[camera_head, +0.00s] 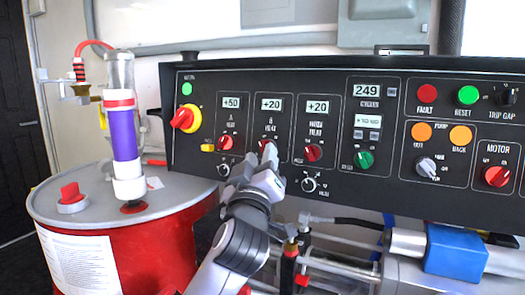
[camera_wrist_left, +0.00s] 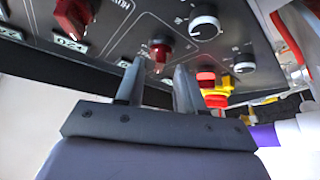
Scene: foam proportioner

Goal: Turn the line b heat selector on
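The line b heat selector is the red knob (camera_head: 264,144) on the middle heat section of the black panel, under a display reading +20. My left gripper (camera_head: 268,157) is in front of it and hides most of it in the head view. In the left wrist view the knob (camera_wrist_left: 160,50) shows just past the gap between the two fingertips of my left gripper (camera_wrist_left: 157,70). The fingers are apart, one to each side of the knob; I cannot tell whether they touch it. The knob's exact pointing direction is unclear. My right gripper is not in view.
The line a heat knob (camera_head: 224,142) and hose heat knob (camera_head: 313,152) sit close on either side. Small dials, such as one (camera_head: 308,185), lie below. A red-and-yellow main switch (camera_head: 185,118) is at the left. A red drum (camera_head: 150,250) stands at lower left.

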